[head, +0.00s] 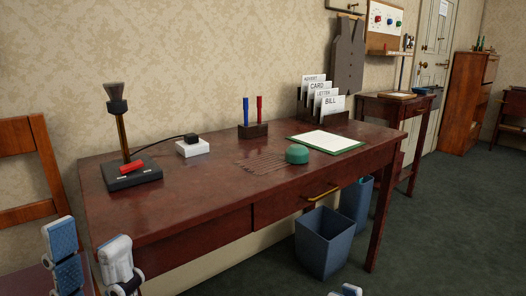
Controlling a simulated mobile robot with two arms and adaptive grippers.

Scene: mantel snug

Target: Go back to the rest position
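My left gripper (90,248) shows at the bottom left, in front of the desk's near left corner. Its two blue and white fingers stand apart with nothing between them, so it is open and empty. Only a small tip of my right gripper (346,291) shows at the bottom edge, right of the middle; the rest of it is out of the picture and its opening cannot be told. The dark red desk (205,200) stands in front of me, and neither gripper appears to hold anything from it.
The desk bears a lamp-like stand (122,135), a white box (192,148), a pen holder (252,130), a letter rack (337,117) and a green dome (297,153). A blue bin (323,245) stands below. A wooden chair (25,170) is at left. Floor at right is clear.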

